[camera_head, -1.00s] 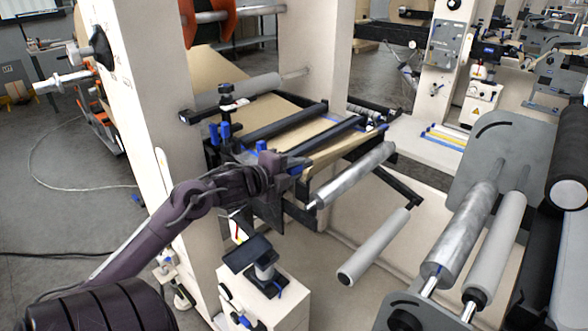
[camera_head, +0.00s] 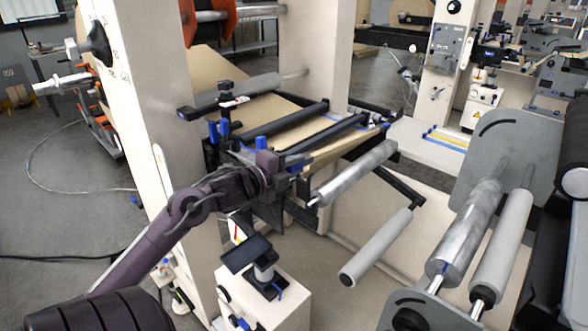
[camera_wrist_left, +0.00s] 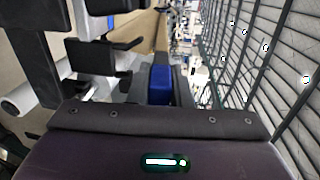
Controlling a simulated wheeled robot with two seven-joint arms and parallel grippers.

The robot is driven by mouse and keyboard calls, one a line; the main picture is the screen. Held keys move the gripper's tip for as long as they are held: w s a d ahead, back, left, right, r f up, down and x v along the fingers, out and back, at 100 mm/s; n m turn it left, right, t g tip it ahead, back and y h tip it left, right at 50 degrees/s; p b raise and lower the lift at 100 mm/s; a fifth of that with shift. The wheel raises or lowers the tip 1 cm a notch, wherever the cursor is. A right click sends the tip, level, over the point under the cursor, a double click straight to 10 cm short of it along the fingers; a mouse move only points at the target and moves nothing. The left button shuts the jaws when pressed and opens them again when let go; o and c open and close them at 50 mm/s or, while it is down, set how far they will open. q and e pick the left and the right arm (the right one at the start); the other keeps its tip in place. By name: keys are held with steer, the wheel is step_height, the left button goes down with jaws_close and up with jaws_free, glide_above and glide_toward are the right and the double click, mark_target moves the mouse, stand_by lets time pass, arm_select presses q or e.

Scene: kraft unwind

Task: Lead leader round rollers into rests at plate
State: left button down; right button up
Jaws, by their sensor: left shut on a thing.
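The tan kraft leader (camera_head: 322,133) lies across the dark bars of the plate frame, between the two cream uprights. My left gripper (camera_head: 277,168) is at the near left end of this frame and shut. Its fingers are dark and crowded against the frame, so what they hold is hard to make out; the leader's near edge lies close by. In the left wrist view a blue block (camera_wrist_left: 160,85) shows just beyond the gripper body, with tan leader (camera_wrist_left: 140,25) farther off. A metal roller (camera_head: 354,174) and a pale roller (camera_head: 377,247) sit right of the gripper. My right gripper is out of view.
Two more rollers, one metal (camera_head: 466,232) and one pale (camera_head: 502,247), stand at the right beside a grey side plate (camera_head: 500,140). A cream box (camera_head: 262,300) with a dark-topped device stands below my left gripper. Open floor lies at the left.

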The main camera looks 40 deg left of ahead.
arm_select(q)
steer(key=shift+f, duration=0.1)
steer(key=shift+d+r+p, duration=0.4)
steer(key=shift+d+r, duration=0.1)
steer(key=shift+d, duration=0.4)
steer(key=shift+d+r+p, duration=0.35)
steer(key=shift+d+r, duration=0.1)
steer(key=shift+d, duration=0.45)
steer(key=shift+w+d+r, duration=0.1)
steer(key=shift+d+r, duration=0.2)
steer(key=shift+d, duration=0.2)
steer(key=shift+d+f+m+t+h+b, duration=0.15)
steer(key=shift+f+m+t+h+b, duration=0.55)
steer(key=shift+b, duration=1.95)
steer(key=shift+f, duration=0.2)
